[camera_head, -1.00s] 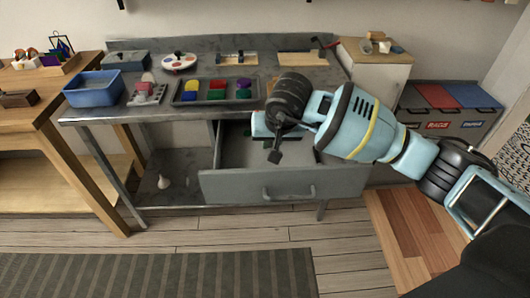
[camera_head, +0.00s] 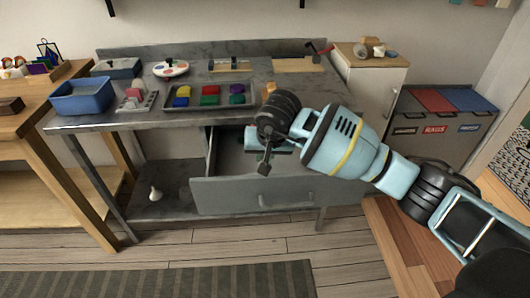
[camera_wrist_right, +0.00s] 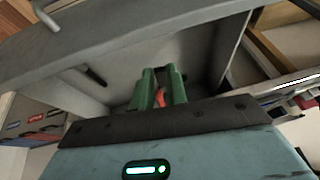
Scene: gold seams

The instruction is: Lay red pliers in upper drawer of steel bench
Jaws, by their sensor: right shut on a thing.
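The steel bench (camera_head: 285,90) has its upper drawer (camera_head: 230,196) pulled out, showing an open grey interior. My right gripper (camera_wrist_right: 160,90) is over the open drawer in the head view, where my wrist hides its fingertips. In the right wrist view its green fingers are shut on a small red piece, which I take to be the red pliers (camera_wrist_right: 160,98). Most of the pliers is hidden by the fingers and gripper body. The fingers point into the drawer (camera_wrist_right: 115,72); I cannot tell whether the pliers touch its floor. My left gripper is not in view.
A dark object (camera_wrist_right: 96,77) shows inside the drawer. On the benchtop are a blue bin (camera_head: 82,98), a tray of coloured blocks (camera_head: 208,105) and a palette (camera_head: 171,69). A wooden table (camera_head: 30,122) stands left; a cabinet (camera_head: 370,90) and lidded bins (camera_head: 440,120) stand right.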

